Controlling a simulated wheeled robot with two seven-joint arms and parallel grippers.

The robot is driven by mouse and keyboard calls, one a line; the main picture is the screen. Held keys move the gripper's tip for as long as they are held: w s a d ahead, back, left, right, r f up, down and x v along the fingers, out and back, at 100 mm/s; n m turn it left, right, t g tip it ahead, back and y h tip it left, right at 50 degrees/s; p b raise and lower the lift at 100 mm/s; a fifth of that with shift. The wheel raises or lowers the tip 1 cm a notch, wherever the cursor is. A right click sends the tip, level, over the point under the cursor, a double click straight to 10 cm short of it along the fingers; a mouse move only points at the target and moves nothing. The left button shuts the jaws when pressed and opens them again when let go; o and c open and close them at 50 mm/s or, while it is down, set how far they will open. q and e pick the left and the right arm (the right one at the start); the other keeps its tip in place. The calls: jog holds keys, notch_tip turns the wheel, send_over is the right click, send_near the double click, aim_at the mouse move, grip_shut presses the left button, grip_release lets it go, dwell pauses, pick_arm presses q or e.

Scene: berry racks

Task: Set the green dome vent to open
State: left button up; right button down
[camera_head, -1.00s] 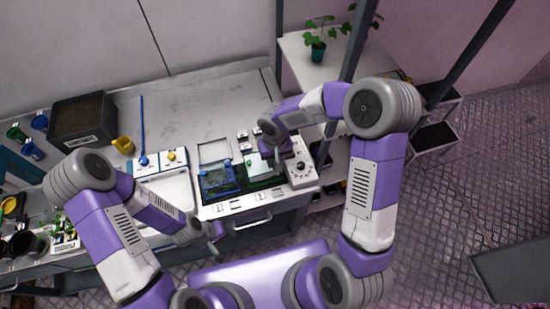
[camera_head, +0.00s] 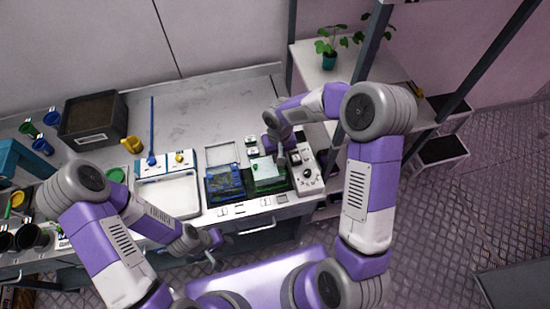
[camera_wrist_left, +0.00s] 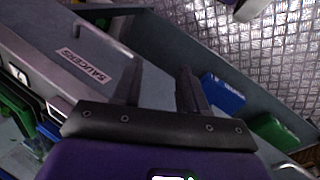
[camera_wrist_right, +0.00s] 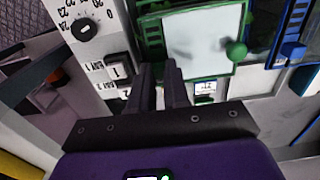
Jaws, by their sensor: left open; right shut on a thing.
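The green dome (camera_head: 270,172) is a green-framed unit with a pale, clear-looking cover and a round green knob, right of a blue twin. In the right wrist view the green frame (camera_wrist_right: 207,76) lies just beyond my fingers, with a slotted green vent part (camera_wrist_right: 152,30) along its left edge. My right gripper (camera_head: 283,162) is at the dome's left edge in that wrist view; it also shows there (camera_wrist_right: 162,66). Its fingers are nearly together on a small part, mostly hidden, that appears to be the vent. My left gripper (camera_head: 217,246) is open and empty before the bench front, fingers apart (camera_wrist_left: 160,72).
A white panel with a dial (camera_head: 307,174) and bay switches (camera_wrist_right: 115,70) stands close beside the right fingers. The blue dome (camera_head: 224,182) adjoins the green one. A white tray (camera_head: 168,196) lies further left.

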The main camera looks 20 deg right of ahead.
jog(key=shift+d, duration=0.1)
jog(key=c, duration=1.1)
grip_release()
notch_tip(320, 180, up, 8)
jog(key=shift+f, duration=0.2)
